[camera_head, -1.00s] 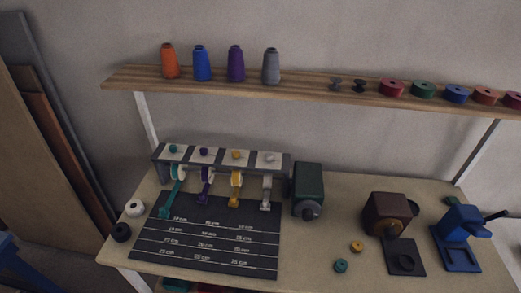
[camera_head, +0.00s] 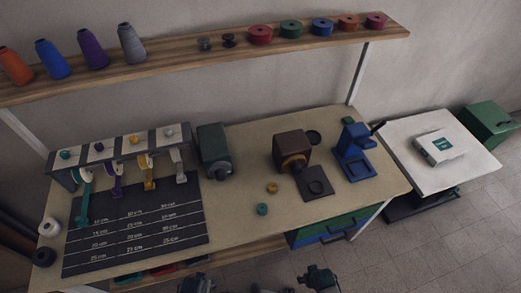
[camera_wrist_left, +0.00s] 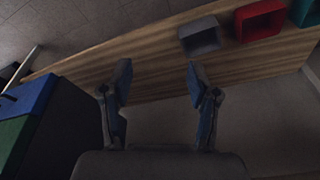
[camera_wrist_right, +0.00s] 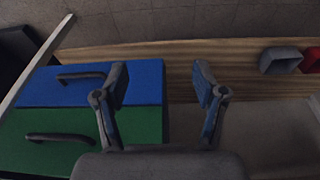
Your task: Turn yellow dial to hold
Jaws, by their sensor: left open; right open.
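The yellow dial (camera_head: 134,140) is a small knob on top of the third panel of the dispenser rack (camera_head: 120,153), at the left of the bench in the head view. A yellow arm (camera_head: 148,172) hangs in front of it. Any dial markings are too small to read. My left gripper (camera_head: 197,284) and my right gripper (camera_head: 318,279) show at the bottom edge of the head view, apart from the rack and in front of the bench. Left wrist view: the fingers (camera_wrist_left: 158,78) are apart and empty. Right wrist view: the fingers (camera_wrist_right: 160,78) are apart and empty.
Teal (camera_head: 65,155), purple (camera_head: 98,147) and white (camera_head: 168,132) dials flank the yellow one. A dark measuring mat (camera_head: 137,245) lies before the rack. A green machine (camera_head: 214,150) stands right of it. A spool shelf (camera_head: 215,55) runs above. Drawers (camera_head: 335,228) sit below the bench.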

